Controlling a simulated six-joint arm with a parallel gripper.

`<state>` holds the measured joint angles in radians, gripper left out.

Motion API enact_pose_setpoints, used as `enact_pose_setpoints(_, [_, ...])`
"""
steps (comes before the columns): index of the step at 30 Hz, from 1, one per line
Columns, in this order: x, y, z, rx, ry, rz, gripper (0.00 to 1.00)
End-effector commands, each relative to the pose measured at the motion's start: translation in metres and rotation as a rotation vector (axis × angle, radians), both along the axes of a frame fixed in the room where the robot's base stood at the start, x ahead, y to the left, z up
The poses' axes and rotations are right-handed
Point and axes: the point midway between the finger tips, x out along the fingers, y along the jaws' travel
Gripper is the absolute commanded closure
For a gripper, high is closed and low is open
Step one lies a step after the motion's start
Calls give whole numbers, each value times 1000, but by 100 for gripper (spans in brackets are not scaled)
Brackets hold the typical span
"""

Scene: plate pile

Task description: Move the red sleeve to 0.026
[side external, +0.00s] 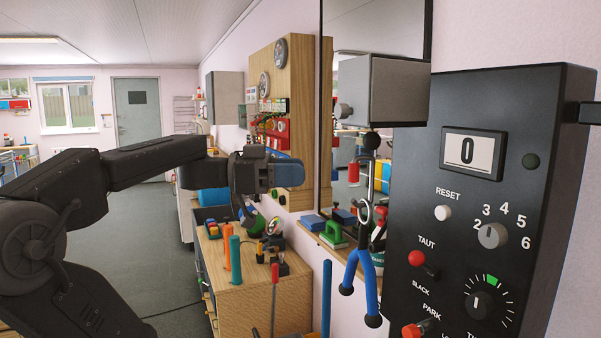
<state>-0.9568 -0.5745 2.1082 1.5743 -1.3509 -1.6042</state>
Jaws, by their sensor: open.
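Several red parts are in view, and I cannot tell which is the sleeve. A red-tipped lever (416,258) sits between TAUT and SLACK on the black panel (400,215) at the right. A red cylinder (411,331) sits below it by PARK, partly cut off by the bottom edge. A small red cylinder (353,174) shows near the mirror, left of the panel. My gripper (288,172) is open, dark with a blue part at its end. In the picture it is left of the panel and of these red parts. No number 0.026 is visible.
The panel has a display (472,152) reading 0, a white RESET button (443,213) and two dials. Blue-handled pliers (365,262) hang beside its left edge. A wooden cabinet (255,290) with upright tools stands below my gripper. Open floor lies at the left.

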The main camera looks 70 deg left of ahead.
Motion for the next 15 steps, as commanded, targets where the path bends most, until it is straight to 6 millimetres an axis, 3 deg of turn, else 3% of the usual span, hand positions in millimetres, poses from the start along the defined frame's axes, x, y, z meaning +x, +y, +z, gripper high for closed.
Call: enact_pose_setpoints(15, [35,-17,-1,-2,7,-12,57])
